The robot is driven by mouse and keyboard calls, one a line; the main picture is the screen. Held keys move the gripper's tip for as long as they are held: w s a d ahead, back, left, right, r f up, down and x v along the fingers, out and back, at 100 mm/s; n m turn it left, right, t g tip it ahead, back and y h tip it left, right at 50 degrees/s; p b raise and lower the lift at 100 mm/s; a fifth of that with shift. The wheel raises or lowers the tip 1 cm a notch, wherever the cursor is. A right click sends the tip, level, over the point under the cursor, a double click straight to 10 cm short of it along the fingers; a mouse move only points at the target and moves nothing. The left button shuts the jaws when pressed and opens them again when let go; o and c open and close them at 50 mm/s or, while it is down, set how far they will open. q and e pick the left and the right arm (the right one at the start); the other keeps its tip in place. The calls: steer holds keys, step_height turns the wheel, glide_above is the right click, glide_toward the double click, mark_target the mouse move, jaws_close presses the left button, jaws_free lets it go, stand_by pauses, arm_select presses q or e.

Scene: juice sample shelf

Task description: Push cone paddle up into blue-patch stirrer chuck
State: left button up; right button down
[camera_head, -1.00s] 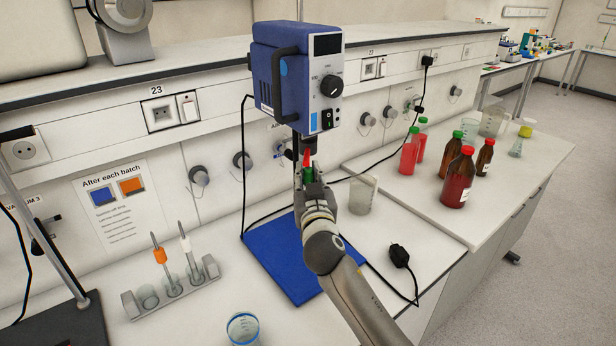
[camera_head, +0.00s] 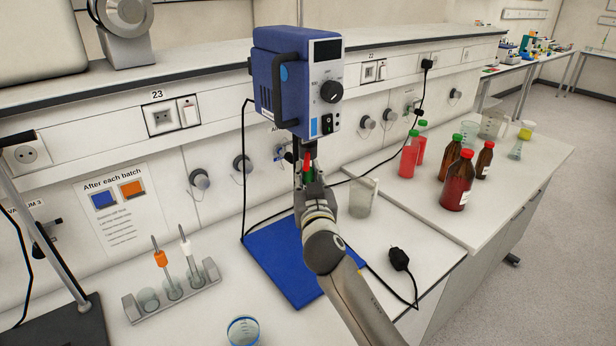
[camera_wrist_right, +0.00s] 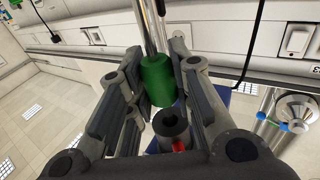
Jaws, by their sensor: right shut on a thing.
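The stirrer (camera_head: 292,85) is a blue motor unit with a light-blue patch (camera_head: 314,126) low on its front. Its dark chuck lies below; the wrist view shows a hollow black cylinder (camera_wrist_right: 171,130) with a red mark. My right gripper (camera_head: 308,178) is just under the motor, shut on the paddle. The paddle's green collar (camera_wrist_right: 160,80) on a metal shaft (camera_wrist_right: 152,30) sits between the fingers in the wrist view. The collar and black cylinder look close together; I cannot tell if they touch. The cone end is not clearly seen. My left gripper is not in view.
A rack (camera_head: 172,290) with orange- and white-collared pieces stands at left, a beaker (camera_head: 243,330) in front. A clear beaker (camera_head: 362,196) stands right of my gripper, brown bottles (camera_head: 458,180) beyond. A black cable and plug (camera_head: 399,259) lie on the bench.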

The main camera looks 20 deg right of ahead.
steer(key=shift+r, duration=0.35)
steer(key=c, duration=1.2)
jaws_free()
steer(key=shift+f, duration=0.1)
